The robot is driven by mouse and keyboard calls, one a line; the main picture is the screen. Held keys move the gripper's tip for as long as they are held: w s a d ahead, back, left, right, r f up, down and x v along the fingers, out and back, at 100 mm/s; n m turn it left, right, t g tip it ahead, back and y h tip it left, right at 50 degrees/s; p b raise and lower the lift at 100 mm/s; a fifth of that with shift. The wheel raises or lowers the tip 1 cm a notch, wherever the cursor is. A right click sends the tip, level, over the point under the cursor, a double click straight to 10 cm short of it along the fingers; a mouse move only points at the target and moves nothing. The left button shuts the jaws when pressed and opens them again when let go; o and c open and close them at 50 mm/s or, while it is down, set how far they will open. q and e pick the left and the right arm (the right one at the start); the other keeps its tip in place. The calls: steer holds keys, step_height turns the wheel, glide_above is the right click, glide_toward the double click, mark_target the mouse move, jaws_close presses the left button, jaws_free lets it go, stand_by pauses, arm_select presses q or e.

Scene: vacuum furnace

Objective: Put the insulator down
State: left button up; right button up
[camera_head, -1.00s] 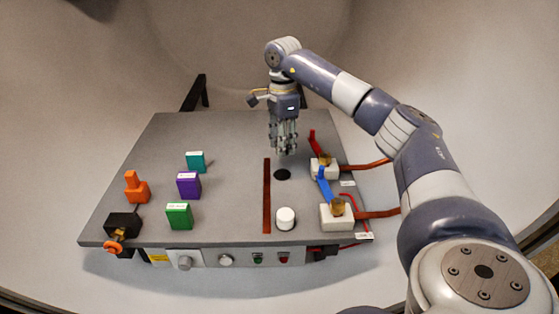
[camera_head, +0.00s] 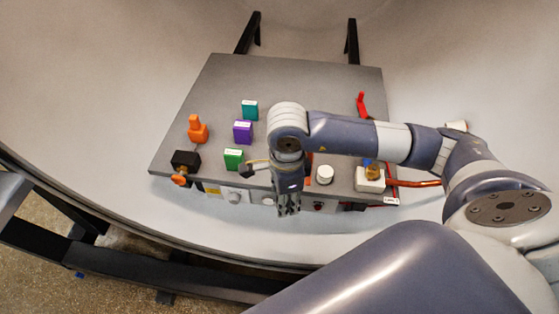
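A short white cylinder (camera_head: 324,174), which looks like the insulator, stands upright on the grey panel (camera_head: 305,80) near its front edge. My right gripper (camera_head: 289,211) points down in front of the panel's front edge, to the left of the cylinder and apart from it. Its fingers are small and dark here. I cannot tell whether they are open or shut, and I see nothing held between them. The dark round hole in the panel is hidden by my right arm. My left gripper is out of view.
Teal (camera_head: 250,110), purple (camera_head: 243,132) and green (camera_head: 233,159) blocks stand left of my arm. An orange piece (camera_head: 197,129) and a black block (camera_head: 185,161) are farther left. A white terminal block (camera_head: 369,180) with an orange-red cable sits right.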

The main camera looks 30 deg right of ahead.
steer(key=shift+s+a+r, duration=0.25)
steer(key=shift+s+a, duration=0.25)
steer(key=shift+s, duration=0.1)
steer(key=w+d+p, duration=0.2)
steer(key=w, duration=0.2)
steer(key=w+d+f+p, duration=0.1)
steer(key=w+d, duration=0.1)
steer(key=w, duration=0.3)
steer(key=w+d+p, duration=0.2)
steer(key=w, duration=0.3)
steer(key=shift+d+f+p, duration=0.1)
steer(key=shift+f+p, duration=0.2)
steer(key=shift+p, duration=0.05)
step_height(320, 180, down, 3)
steer(key=shift+p, duration=1)
steer(key=shift+w+f, duration=0.1)
steer(key=shift+f, duration=0.2)
steer(key=o, duration=0.7)
steer(key=shift+f, duration=0.15)
steer(key=o, duration=0.4)
